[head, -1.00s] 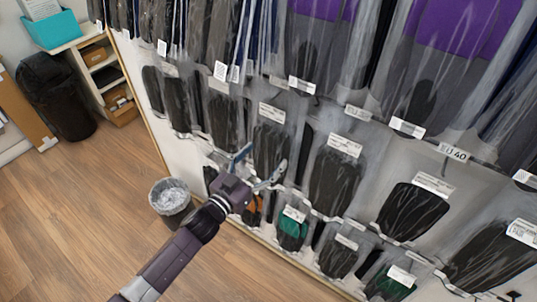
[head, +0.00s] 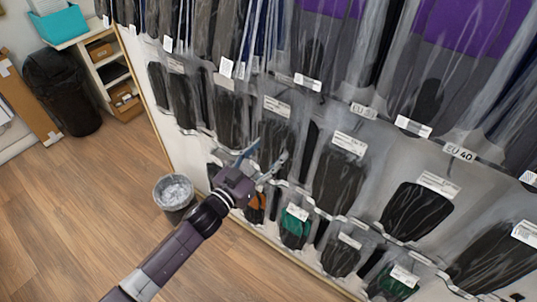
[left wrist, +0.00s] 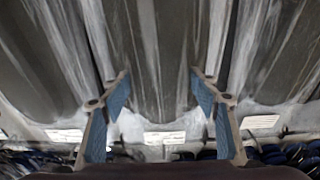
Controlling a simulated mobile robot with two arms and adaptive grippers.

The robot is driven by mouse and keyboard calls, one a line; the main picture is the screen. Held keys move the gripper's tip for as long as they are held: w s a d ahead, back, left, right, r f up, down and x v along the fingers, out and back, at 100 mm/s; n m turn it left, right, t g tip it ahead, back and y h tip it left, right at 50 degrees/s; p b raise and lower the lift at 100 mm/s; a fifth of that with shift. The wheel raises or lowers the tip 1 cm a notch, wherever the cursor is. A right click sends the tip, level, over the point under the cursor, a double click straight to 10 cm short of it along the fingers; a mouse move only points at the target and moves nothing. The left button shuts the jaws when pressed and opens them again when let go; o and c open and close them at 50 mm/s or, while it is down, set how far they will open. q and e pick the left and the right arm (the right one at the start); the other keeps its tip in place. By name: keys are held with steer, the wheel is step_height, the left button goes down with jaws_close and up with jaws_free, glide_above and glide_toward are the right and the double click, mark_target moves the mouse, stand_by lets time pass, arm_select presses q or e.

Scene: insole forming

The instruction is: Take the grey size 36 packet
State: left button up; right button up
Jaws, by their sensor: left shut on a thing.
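Dark grey insoles in clear packets with white labels hang in rows on the white wall rack. My left gripper (head: 266,160) is at the lower part of one grey packet (head: 275,128) in the middle row. My right gripper is not in view.
Packets with green insoles (head: 295,228) and an orange one (head: 256,205) hang in the row below. Purple-and-grey packets (head: 459,42) hang above. A waste bin (head: 174,193) stands on the wooden floor, left of my arm.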

arm_select(q)
steer(key=b+v, duration=0.3)
steer(key=v, duration=1.5)
steer(key=shift+r, duration=0.3)
